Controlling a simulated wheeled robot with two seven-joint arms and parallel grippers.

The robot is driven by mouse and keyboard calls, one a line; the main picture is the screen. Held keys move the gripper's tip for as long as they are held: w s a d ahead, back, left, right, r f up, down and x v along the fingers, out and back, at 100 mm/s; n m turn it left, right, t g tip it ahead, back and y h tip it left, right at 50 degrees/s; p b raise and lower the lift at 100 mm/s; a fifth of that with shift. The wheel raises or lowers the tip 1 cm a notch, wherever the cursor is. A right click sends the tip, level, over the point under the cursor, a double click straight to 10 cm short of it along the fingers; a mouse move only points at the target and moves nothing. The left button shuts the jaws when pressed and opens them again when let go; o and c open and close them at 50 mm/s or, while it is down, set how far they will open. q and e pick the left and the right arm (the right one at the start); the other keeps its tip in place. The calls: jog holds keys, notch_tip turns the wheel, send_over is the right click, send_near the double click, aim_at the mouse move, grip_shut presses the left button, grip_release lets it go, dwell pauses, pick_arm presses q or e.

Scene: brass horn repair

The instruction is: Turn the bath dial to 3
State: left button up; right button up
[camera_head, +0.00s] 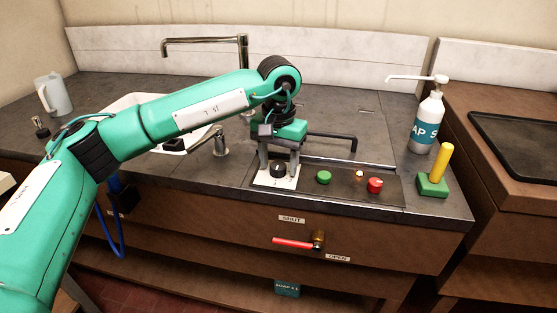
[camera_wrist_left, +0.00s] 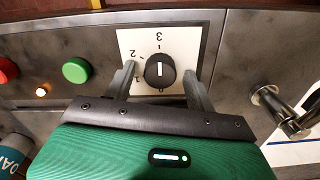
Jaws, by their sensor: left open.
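The black bath dial (camera_wrist_left: 160,71) sits on a white plate (camera_wrist_left: 126,40) marked 0, 1, 2 and 3. In the left wrist view the 3 is at the top and the 0 at the bottom. The dial's white mark runs upright along the line between 3 and 0; I cannot tell which end is the pointer. My left gripper (camera_wrist_left: 160,82) is open, with one finger on each side of the dial and a visible gap to it. The head view shows the dial (camera_head: 277,171) below my left gripper (camera_head: 278,163). My right gripper is not in view.
Beside the dial are a green button (camera_head: 323,177), a small lit lamp (camera_head: 359,174) and a red button (camera_head: 375,185). A green block with a yellow handle (camera_head: 433,182) and a soap bottle (camera_head: 427,122) stand farther right. A red-handled valve (camera_head: 293,243) is on the counter front.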

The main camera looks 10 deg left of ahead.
aim_at(278, 164)
pick_arm(q)
notch_tip(278, 164, up, 14)
jog(key=shift+p, duration=0.45)
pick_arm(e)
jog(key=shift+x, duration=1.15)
pick_arm(q)
jog(key=shift+f, duration=0.1)
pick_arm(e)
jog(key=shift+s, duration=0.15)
